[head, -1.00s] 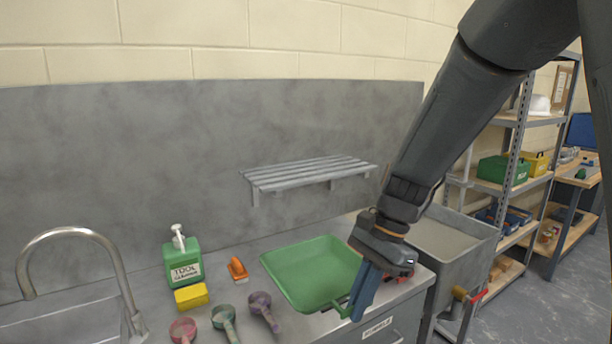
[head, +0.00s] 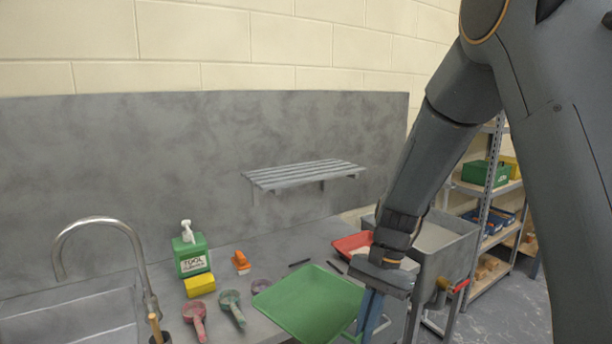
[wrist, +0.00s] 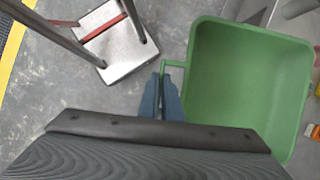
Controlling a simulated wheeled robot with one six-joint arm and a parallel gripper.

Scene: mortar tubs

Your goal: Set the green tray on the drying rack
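The green tray (head: 312,303) is a shallow square pan with a small loop handle. My gripper (head: 368,322) has its blue fingers on that handle at the tray's right front corner. In the wrist view the fingers (wrist: 162,82) are close together on the handle, and the tray (wrist: 245,85) extends to the right, with floor below left. The tray appears held above the counter's front edge. The drying rack (head: 303,174) is a grey slatted shelf on the back panel, above and behind the tray. Its slats are bare.
On the counter stand a green soap bottle (head: 190,254), a yellow sponge (head: 200,286), an orange brush (head: 241,262) and several scoops (head: 231,305). A red tray (head: 352,244) lies behind my gripper. A tap (head: 100,222) is at left, a grey tub (head: 445,250) at right.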

